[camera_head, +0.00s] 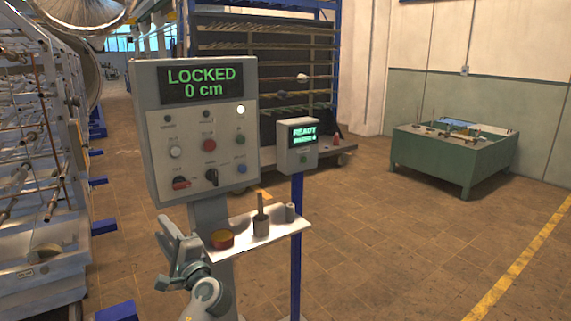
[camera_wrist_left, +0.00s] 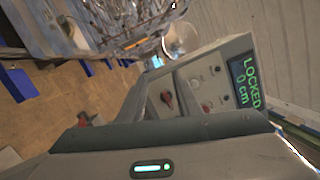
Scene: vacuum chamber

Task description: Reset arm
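My left gripper (camera_head: 172,238) is in the lower middle of the head view, below the grey control panel (camera_head: 152,135) and left of the small shelf. It looks apart from both. Its fingers are too small and dark to tell whether they are open or shut. The panel's display (camera_head: 203,84) reads LOCKED 0 cm; below it are several buttons and knobs and one lit white lamp (camera_head: 241,109). The panel also shows tilted in the left wrist view (camera_wrist_left: 215,85), beyond my grey gripper body. My right gripper is in neither view.
A white shelf (camera_head: 275,235) holds a red-yellow ring (camera_head: 222,239) and grey cylindrical pieces (camera_head: 261,226). A small box reading READY (camera_head: 298,158) stands on a blue post. Metal racks (camera_head: 30,180) line the left. A green table (camera_head: 440,165) stands right; floor between is clear.

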